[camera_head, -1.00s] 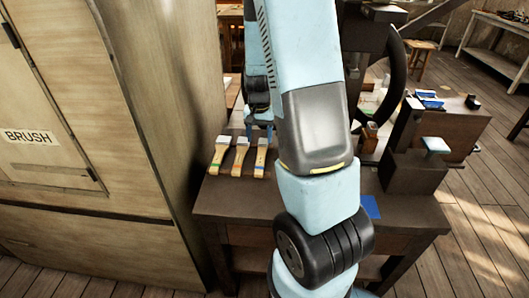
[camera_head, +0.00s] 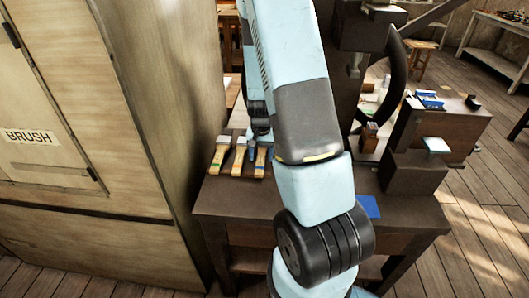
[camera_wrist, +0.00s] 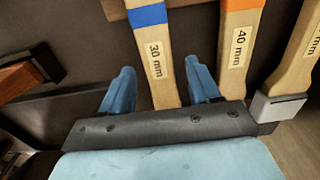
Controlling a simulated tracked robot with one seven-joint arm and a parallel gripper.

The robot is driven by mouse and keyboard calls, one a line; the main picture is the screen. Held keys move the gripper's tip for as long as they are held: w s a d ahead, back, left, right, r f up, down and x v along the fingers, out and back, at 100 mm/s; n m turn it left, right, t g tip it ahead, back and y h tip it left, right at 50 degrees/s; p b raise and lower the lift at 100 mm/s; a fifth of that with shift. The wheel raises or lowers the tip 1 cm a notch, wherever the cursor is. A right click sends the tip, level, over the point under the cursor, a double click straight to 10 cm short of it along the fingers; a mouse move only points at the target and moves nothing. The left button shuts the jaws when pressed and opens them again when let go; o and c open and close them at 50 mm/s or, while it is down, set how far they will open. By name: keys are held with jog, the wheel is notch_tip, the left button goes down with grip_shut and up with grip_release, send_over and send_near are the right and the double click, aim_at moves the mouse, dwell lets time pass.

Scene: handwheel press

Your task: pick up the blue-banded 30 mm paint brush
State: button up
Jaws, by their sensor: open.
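The blue-banded 30 mm paint brush (camera_wrist: 158,62) has a pale wooden handle with a blue band and a "30 mm" label. In the wrist view its handle runs between the two fingers of my gripper (camera_wrist: 158,72), which is open. The fingers stand apart from the handle on both sides; its lower part is hidden behind my gripper body. In the head view my gripper (camera_head: 257,148) is over the rightmost brush of the row, at the left of the brown table (camera_head: 325,205).
An orange-banded 40 mm brush (camera_wrist: 237,45) lies close beside, and a third brush (camera_wrist: 298,65) lies beyond it. A wooden piece with a dark end (camera_wrist: 28,78) is at the wrist view's left. A tall cabinet (camera_head: 170,110) stands left of the table; the press (camera_head: 365,35) is behind.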

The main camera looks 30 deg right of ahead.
jog(key=shift+c, duration=0.3)
grip_shut()
jog(key=shift+r, duration=0.15)
